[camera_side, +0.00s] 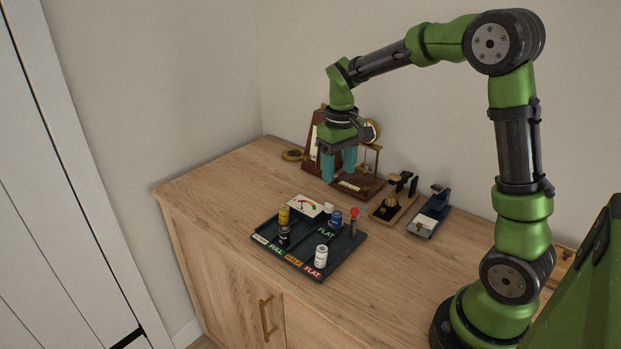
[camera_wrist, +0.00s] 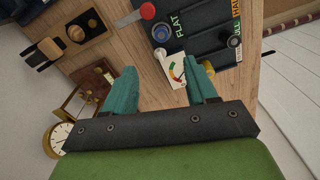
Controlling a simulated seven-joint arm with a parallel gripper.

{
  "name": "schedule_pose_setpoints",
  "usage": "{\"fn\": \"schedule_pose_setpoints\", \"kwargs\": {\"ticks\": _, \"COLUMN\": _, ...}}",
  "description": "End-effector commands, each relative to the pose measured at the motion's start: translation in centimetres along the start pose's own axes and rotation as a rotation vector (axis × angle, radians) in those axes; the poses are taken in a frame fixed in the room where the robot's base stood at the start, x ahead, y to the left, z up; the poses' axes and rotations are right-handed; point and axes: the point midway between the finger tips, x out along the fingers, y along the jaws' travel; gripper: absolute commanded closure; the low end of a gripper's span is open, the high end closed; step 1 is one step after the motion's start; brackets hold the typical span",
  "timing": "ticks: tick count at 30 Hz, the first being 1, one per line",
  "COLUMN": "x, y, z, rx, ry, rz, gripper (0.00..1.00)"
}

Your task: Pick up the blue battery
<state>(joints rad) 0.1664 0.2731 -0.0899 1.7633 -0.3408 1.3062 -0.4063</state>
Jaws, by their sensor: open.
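The blue battery (camera_side: 337,217) stands upright on the dark tray (camera_side: 341,249), near the tray's back right in the side view. In the wrist view the blue battery (camera_wrist: 161,33) is near the top, between a red knob and a pale cylinder. My gripper (camera_side: 338,172) is open and empty, pointing down, above and behind the tray. In the wrist view my gripper's (camera_wrist: 164,80) two teal fingers are apart, with the meter showing between their tips. The blue battery is well beyond the fingertips and not touched.
A pale cylinder (camera_side: 328,208), red-topped post (camera_side: 354,217) and meter (camera_side: 305,206) crowd the blue battery. Yellow (camera_side: 284,215), black (camera_side: 284,237) and white (camera_side: 321,257) batteries stand on the tray. Wooden instruments (camera_side: 358,184) stand behind. The front right tabletop is clear.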

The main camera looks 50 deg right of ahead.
Motion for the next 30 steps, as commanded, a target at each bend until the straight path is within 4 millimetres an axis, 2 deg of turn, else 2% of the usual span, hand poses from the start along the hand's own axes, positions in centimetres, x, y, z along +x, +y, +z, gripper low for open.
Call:
{"fn": "schedule_pose_setpoints", "kwargs": {"ticks": 3, "x": 2.9, "y": 0.0, "z": 0.1, "rx": 0.001, "ry": -0.005, "rz": -0.001, "gripper": 0.43}}
{"fn": "schedule_pose_setpoints", "kwargs": {"ticks": 9, "x": 6.3, "y": -0.1, "z": 0.1, "rx": 0.002, "ry": -0.002, "rz": -0.001, "gripper": 0.43}}
{"fn": "schedule_pose_setpoints", "kwargs": {"ticks": 17, "x": 8.3, "y": -0.2, "z": 0.2, "rx": 0.002, "ry": -0.001, "rz": -0.002, "gripper": 0.43}}
{"fn": "schedule_pose_setpoints", "kwargs": {"ticks": 24, "x": 11.8, "y": -0.4, "z": 0.5, "rx": 0.002, "ry": -0.002, "rz": -0.001, "gripper": 0.43}}
{"fn": "schedule_pose_setpoints", "kwargs": {"ticks": 30, "x": 12.7, "y": -0.4, "z": 0.5, "rx": 0.002, "ry": 0.002, "rz": -0.002, "gripper": 0.43}}
